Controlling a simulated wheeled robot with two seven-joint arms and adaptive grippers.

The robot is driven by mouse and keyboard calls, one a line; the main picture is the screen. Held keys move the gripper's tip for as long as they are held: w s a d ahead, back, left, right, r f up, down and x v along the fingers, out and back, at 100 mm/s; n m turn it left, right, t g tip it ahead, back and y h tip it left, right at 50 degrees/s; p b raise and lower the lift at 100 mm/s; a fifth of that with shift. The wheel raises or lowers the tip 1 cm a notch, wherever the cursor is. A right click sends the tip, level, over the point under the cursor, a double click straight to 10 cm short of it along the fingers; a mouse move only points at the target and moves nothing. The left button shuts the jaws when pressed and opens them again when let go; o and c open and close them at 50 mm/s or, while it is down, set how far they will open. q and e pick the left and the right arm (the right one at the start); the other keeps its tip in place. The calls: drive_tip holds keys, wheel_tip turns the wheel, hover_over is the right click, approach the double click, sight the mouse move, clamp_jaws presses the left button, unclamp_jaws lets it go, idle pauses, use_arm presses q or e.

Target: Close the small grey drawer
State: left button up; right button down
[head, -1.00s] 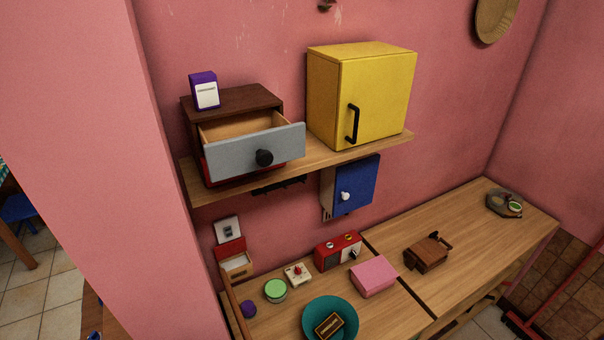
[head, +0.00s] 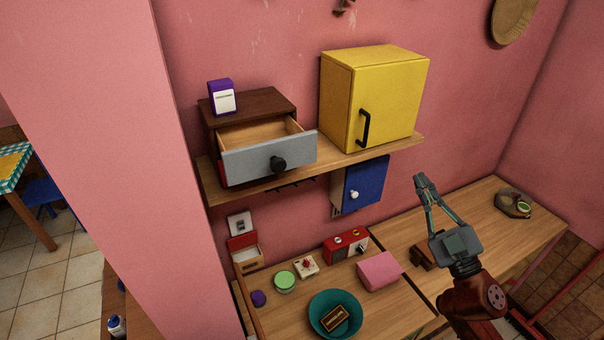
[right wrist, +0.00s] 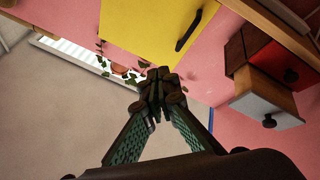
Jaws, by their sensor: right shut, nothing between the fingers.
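The small grey drawer (head: 268,158) has a grey front with a round black knob (head: 278,164). It stands pulled open from a dark brown wooden cabinet (head: 250,108) on the wall shelf, and its empty-looking inside shows from above. In the right wrist view the grey drawer (right wrist: 262,114) is at the right, beside a red drawer front (right wrist: 288,70). My right gripper (head: 420,180) is raised over the counter, right of the drawer and clear of it. Its fingers meet in the right wrist view (right wrist: 158,80), with nothing between them. My left gripper is out of view.
A purple box (head: 222,97) stands on the cabinet. A yellow cupboard (head: 385,100) shares the shelf (head: 375,148), between the drawer and my right gripper. A blue-doored box (head: 367,184) hangs below. The counter holds a teal bowl (head: 318,318), a pink box (head: 378,271) and a red radio (head: 345,246).

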drive_tip(key=s+a+r+n+g+y, duration=0.7)
drive_tip(key=a+r+n+g+y, duration=0.2)
drive_tip(key=a+n+y, duration=0.4)
drive_tip(key=n+g+h+p, duration=0.4)
drive_tip(key=n+g+p, duration=0.1)
drive_tip(key=n+g, duration=0.2)
approach(274, 170)
drive_tip(key=s+a, duration=0.2)
drive_tip(key=a, duration=0.2)
use_arm(q)
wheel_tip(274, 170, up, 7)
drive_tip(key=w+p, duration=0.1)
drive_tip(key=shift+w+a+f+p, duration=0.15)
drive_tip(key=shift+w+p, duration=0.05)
drive_tip(key=shift+p, duration=0.1)
use_arm(e)
drive_tip(key=w, duration=0.2)
drive_tip(key=w+a, duration=0.1)
drive_tip(key=w, duration=0.1)
drive_tip(key=shift+a+f, duration=0.1)
drive_tip(key=shift+a, duration=0.1)
